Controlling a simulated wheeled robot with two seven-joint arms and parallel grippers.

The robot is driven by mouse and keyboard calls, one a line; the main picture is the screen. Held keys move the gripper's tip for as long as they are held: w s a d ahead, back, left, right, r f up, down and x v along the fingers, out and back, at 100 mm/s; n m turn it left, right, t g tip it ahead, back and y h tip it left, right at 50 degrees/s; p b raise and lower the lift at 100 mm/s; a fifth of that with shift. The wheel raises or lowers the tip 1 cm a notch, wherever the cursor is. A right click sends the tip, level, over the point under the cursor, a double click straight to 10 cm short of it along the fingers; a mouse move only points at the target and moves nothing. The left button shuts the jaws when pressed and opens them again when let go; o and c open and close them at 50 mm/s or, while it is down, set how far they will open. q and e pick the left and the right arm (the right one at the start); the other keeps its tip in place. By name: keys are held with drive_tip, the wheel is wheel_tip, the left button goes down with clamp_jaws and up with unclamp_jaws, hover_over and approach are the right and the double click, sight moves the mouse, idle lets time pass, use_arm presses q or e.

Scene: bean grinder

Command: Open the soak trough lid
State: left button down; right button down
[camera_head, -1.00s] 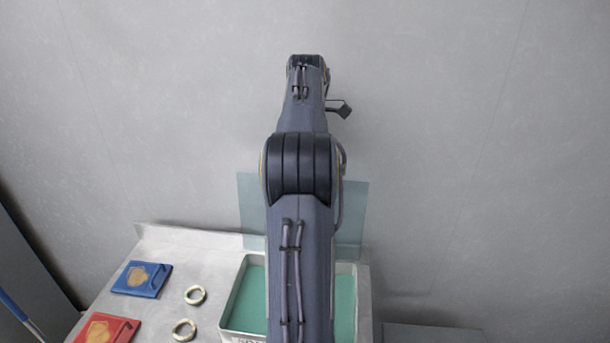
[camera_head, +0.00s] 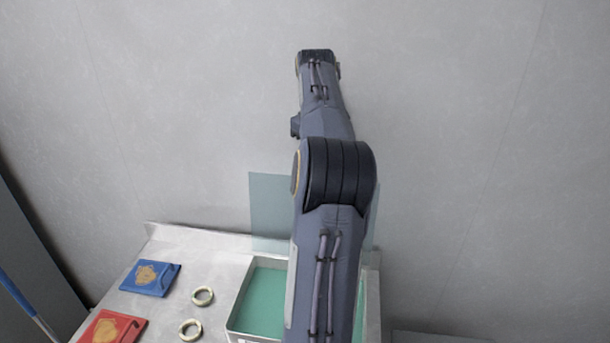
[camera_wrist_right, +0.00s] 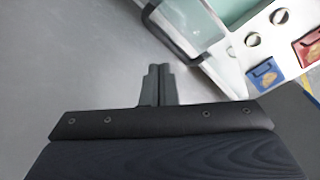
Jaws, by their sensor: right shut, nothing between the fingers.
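The soak trough (camera_head: 236,325) is a pale box with a green interior on the table. Its lid (camera_head: 268,210), a translucent blue-grey panel, stands raised at the trough's back edge. My arm hides the middle of both in the head view. In the right wrist view, the lid (camera_wrist_right: 195,22) shows as a glassy panel with a dark bar along its edge, and the trough's green interior (camera_wrist_right: 232,8) lies beyond it. My right gripper (camera_wrist_right: 158,72) is shut and empty, with its tips apart from the lid and over a plain grey surface. My left gripper is out of view.
Two pale rings (camera_head: 203,296) (camera_head: 190,329), a blue card-like item (camera_head: 151,278) and a red one (camera_head: 112,328) lie left of the trough. A grey wall (camera_head: 480,120) rises behind the table. A blue rod (camera_head: 25,305) shows at far left.

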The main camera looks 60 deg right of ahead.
drive_tip(key=w+r+m+h+b, duration=0.1)
drive_tip(key=w+r+m+h, duration=0.2)
drive_tip(key=m, duration=0.7)
wheel_tip(320, 180, down, 10)
drive_tip(key=p, duration=0.1)
drive_tip(key=shift+a+r+t+p, duration=0.15)
drive_tip(key=shift+t+p, duration=0.2)
drive_tip(key=shift+t, duration=0.05)
